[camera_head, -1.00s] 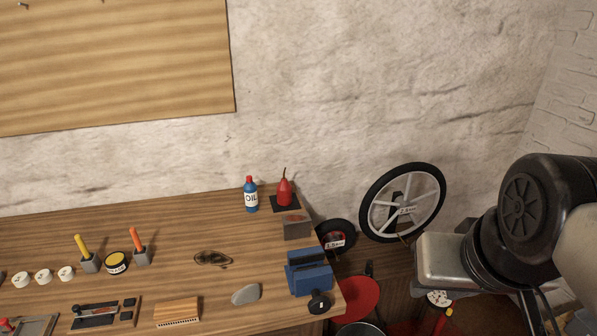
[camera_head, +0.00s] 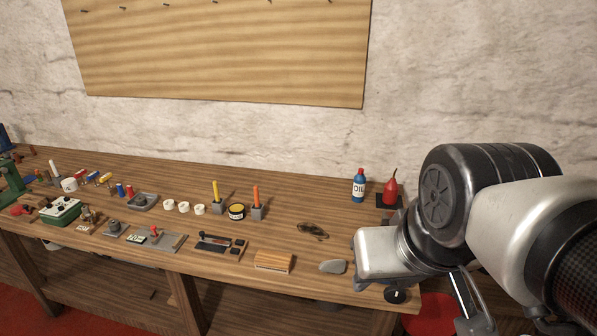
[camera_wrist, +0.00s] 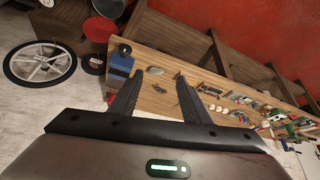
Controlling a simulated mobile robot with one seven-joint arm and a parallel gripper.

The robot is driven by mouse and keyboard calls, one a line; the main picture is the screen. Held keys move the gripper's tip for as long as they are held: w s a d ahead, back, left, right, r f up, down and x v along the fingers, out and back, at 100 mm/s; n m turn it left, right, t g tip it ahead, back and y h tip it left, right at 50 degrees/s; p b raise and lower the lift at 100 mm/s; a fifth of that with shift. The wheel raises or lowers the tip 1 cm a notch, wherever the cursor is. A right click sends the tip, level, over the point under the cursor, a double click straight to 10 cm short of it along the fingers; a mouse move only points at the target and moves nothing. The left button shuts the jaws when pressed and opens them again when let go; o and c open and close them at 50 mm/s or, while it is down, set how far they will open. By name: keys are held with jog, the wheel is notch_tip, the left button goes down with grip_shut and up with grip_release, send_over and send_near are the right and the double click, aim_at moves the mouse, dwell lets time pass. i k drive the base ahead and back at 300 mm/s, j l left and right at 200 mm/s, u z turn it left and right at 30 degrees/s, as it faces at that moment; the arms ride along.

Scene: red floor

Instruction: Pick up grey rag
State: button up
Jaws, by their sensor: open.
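A small grey, flat, rounded thing (camera_head: 333,266) lies on the wooden workbench (camera_head: 300,290) near its right front edge. It may be the grey rag; its texture is too small to tell. In the wrist view, a small grey shape (camera_wrist: 155,71) that looks like the same thing shows between the finger ends, well beyond them. My gripper (camera_wrist: 159,74) is open and empty, in the air apart from the bench. In the head view my arm covers the bench's right end, and my fingers cannot be made out.
A dark tangled thing (camera_head: 313,231) lies behind the grey one, and a wooden brush-like block (camera_head: 273,261) left of it. A blue vise (camera_wrist: 120,65), an oil bottle (camera_head: 358,186) and a red oil can (camera_head: 390,188) stand at the right end. Several tools fill the left.

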aim_at(335, 266)
jog(key=i+j+z, duration=0.5)
jog(key=i+j, duration=0.2)
